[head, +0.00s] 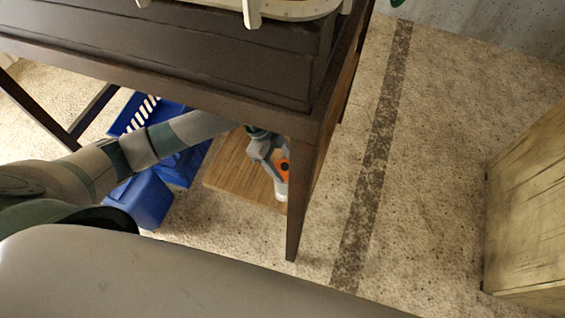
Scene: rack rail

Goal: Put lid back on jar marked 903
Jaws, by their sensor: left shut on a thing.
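My left arm reaches in from the left, under the dark wooden table (170,62). My left gripper (281,188) is beside the inner side of the table's front leg (300,185), over a brown wooden board (232,172). It is shut on a small pale thing at its tips, mostly hidden by the gripper and the leg; I cannot tell whether this is a lid. An orange patch shows on the gripper. No jar and no number 903 can be made out. My right gripper is not in view.
Blue plastic crates (148,196) stand on the speckled floor left of the board. A pale tray (290,10) sits on the tabletop. A worn wooden cabinet (530,205) stands at the right. The floor between table and cabinet is clear, crossed by a dark stripe (375,150).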

